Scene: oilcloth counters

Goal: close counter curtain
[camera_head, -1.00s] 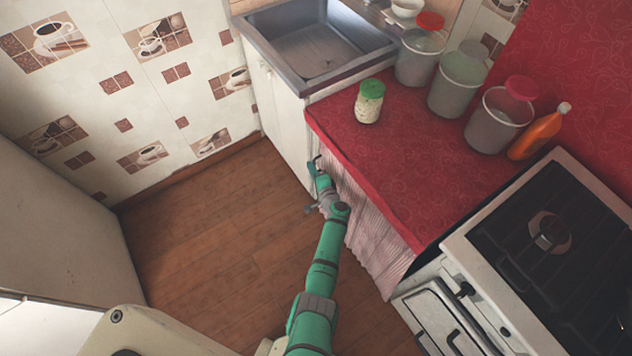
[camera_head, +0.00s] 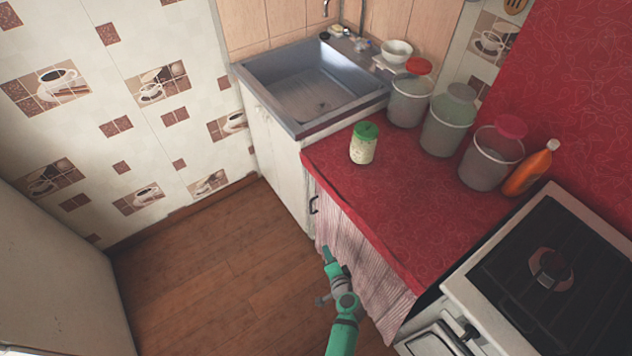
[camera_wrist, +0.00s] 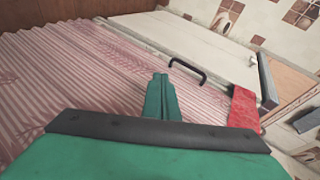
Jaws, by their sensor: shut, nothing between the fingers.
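The counter curtain (camera_head: 362,262) is pale pink and striped. It hangs in pleats below the red counter top (camera_head: 425,205) and spans from the white sink cabinet to the stove. In the wrist view the curtain (camera_wrist: 60,85) fills the left and middle. My gripper (camera_head: 328,255) is shut and empty, in front of the curtain's sink-side end. In the wrist view its closed green fingers (camera_wrist: 161,88) point toward the cabinet's dark handle (camera_wrist: 188,71). I cannot tell whether the fingertips touch the cloth.
The white sink cabinet (camera_head: 275,150) adjoins the curtain, its dark handle (camera_head: 313,205) near the curtain's edge. The stove (camera_head: 540,270) stands at the right. A green-lidded jar (camera_head: 363,148) and several lidded containers stand on the counter. The wooden floor (camera_head: 220,265) is clear.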

